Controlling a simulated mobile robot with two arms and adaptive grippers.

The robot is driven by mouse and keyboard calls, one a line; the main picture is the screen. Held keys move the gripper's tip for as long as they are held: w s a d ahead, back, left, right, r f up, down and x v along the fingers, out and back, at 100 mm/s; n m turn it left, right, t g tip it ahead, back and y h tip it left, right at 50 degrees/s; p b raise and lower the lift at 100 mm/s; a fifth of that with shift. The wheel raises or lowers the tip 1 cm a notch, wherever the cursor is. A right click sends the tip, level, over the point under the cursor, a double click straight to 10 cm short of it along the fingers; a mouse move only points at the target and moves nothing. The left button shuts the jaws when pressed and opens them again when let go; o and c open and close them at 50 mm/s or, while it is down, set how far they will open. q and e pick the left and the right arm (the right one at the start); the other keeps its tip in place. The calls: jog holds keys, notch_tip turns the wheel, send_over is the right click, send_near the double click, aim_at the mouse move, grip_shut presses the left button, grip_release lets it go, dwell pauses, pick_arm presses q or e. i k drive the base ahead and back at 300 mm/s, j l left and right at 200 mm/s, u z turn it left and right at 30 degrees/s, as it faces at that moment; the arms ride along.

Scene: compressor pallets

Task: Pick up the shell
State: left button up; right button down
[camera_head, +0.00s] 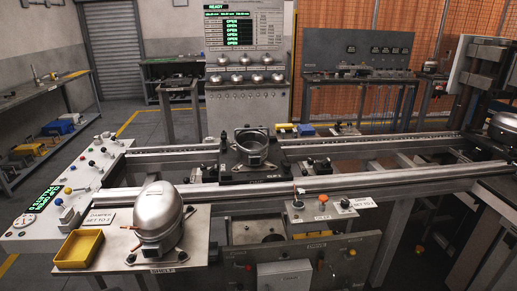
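A shiny silver domed compressor shell (157,207) stands upright on the front-left shelf plate (120,262), which is marked SHELF. It rests on a base with small feet. An open, ring-like metal shell part (251,141) sits on a dark pallet (232,176) in the middle of the rail line. Another silver dome (503,127) is partly cut off at the right edge. Neither of my grippers is in view, and nothing is seen touching the shells.
Long rails (330,183) run behind. A button box (320,208) stands right of the dome.

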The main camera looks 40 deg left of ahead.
aim_at(252, 144)
jog(key=u, duration=1.45)
